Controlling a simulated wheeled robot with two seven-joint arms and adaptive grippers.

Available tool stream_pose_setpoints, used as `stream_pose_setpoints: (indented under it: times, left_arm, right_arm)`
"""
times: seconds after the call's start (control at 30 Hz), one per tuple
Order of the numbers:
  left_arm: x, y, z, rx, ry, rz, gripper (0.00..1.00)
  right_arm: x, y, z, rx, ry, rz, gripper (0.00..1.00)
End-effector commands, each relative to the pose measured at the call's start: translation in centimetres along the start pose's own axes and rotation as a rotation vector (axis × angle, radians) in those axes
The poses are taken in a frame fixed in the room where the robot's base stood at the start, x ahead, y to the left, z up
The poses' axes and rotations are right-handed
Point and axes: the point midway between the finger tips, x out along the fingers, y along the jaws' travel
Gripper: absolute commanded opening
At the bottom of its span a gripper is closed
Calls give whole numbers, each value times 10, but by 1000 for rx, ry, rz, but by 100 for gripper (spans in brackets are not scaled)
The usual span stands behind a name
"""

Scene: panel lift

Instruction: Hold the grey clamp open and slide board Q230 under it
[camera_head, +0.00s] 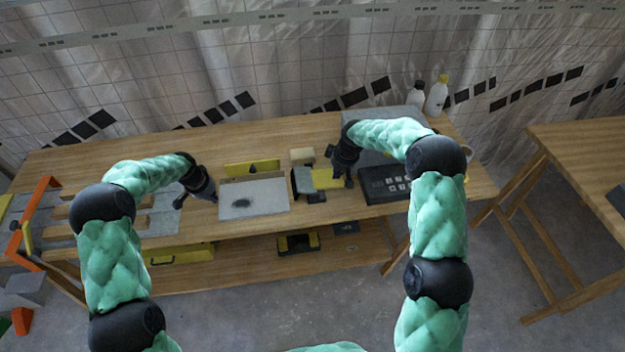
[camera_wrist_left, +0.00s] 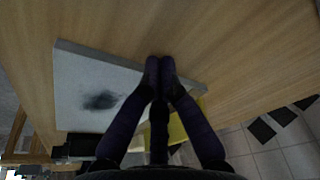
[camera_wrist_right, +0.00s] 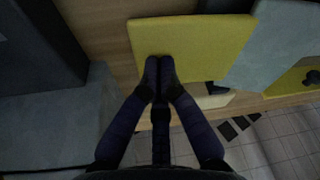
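A flat yellow board (camera_head: 328,179) lies on the table; it also fills the upper middle of the right wrist view (camera_wrist_right: 205,38). No Q230 label is readable. A grey piece (camera_head: 302,181), seemingly the clamp, stands at its left edge; I cannot tell how far it is open.
A yellow bar (camera_head: 252,168) and a beige block (camera_head: 302,156) stand behind. A black tray (camera_head: 384,186) and a grey box (camera_head: 372,118) lie right. Two bottles (camera_head: 437,94) stand at the back right. An orange frame (camera_head: 37,210) is at the left end. The back left table is clear.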

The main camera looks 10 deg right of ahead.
Motion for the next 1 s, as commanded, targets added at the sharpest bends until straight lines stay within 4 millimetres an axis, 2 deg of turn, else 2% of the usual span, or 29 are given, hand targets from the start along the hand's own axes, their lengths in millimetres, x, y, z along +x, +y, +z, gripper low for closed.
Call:
stream_pose_setpoints:
  times: [1.0]
  left_arm:
    - [4, 24, -13, 2, -1, 1, 0]
  right_arm:
    - [3, -3, 2, -1, -7, -6, 0]
